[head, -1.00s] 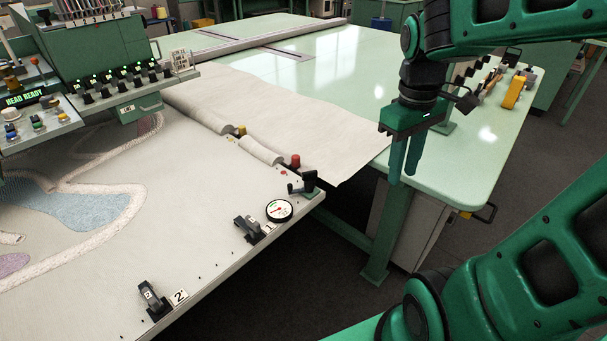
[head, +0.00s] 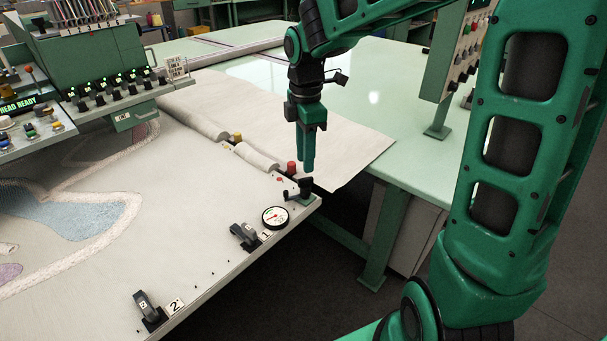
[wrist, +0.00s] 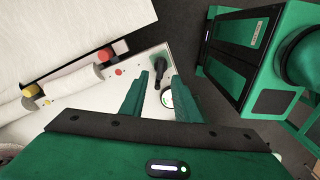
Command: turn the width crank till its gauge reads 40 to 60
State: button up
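The width crank (head: 304,187) is a small dark crank at the corner of the pale tufting bed. It also shows in the wrist view (wrist: 160,72), just beyond the fingertips. The round white gauge (head: 275,217) with a black rim sits beside it; its reading is too small to tell. In the wrist view the gauge (wrist: 167,98) is partly hidden by a finger. My gripper (head: 307,170) points down just above the crank, its green fingers apart in the wrist view (wrist: 159,78). It is open and empty, and I cannot tell whether it touches the crank.
A red knob (head: 292,168) and a yellow knob (head: 237,137) stand at the ends of cloth rolls near the crank. Clamp 1 (head: 244,236) and clamp 2 (head: 148,308) sit along the bed's front edge. A pale green table (head: 415,170) stands behind, and dark floor lies at the right.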

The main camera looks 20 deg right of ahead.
aim_at(305, 178)
notch_tip(305, 178, down, 6)
jog(key=shift+r, duration=0.1)
dwell(0.4)
grip_shut()
